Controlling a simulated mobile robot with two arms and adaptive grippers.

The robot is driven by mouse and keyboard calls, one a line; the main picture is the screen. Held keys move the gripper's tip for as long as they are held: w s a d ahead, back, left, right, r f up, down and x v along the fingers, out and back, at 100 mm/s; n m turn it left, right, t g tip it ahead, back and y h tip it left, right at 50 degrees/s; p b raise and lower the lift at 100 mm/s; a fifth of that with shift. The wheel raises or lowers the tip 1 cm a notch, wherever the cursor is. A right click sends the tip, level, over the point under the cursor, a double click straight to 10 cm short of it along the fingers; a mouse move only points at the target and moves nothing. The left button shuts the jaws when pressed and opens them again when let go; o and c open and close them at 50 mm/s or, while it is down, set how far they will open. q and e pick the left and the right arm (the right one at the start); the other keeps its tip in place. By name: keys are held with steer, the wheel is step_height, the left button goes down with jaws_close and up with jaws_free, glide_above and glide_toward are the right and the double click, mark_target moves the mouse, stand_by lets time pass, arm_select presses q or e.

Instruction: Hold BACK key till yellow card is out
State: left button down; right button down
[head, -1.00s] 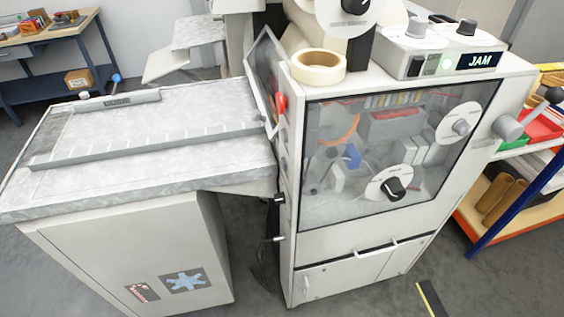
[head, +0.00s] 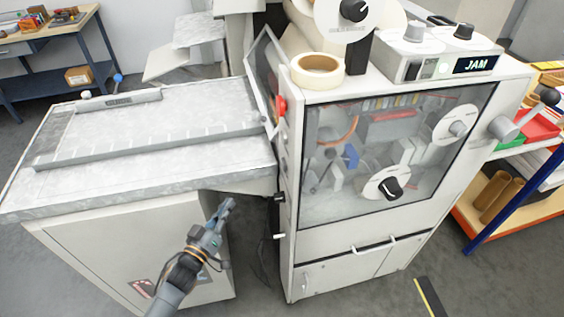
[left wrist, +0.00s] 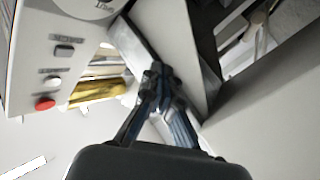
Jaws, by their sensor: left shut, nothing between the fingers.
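My left gripper (head: 228,204) is in front of the cabinet under the feed table, left of the machine. It is shut and empty, and its fingers (left wrist: 157,70) point up in the left wrist view. A yellow piece (left wrist: 98,92), possibly the yellow card, shows beside the panel. The fingers are apart from the keys. My right gripper is not in view.
The machine (head: 330,240) has a clear window and a display (head: 475,64) reading JAM. A tape roll (head: 317,70) lies on top. The feed table (head: 140,178) stands left. A shelf (head: 535,195) with tubes is at right.

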mark_target(284, 164)
arm_select(q)
steer(key=d+r+m+t+h, duration=0.1)
steer(key=d+r+h, duration=0.2)
steer(key=r, duration=0.9)
steer(key=shift+w+r+h, duration=0.15)
steer(key=shift+w+h, duration=0.15)
steer(key=shift+h, duration=0.3)
steer(key=w+d+b, duration=0.1)
steer(key=w+d, duration=0.1)
steer(key=d, duration=0.6)
steer(key=shift+w+d+b, duration=0.15)
steer(key=shift+d+b, duration=0.1)
steer(key=shift+b, duration=0.05)
steer(key=shift+w+d, duration=0.1)
steer(key=shift+d, duration=0.3)
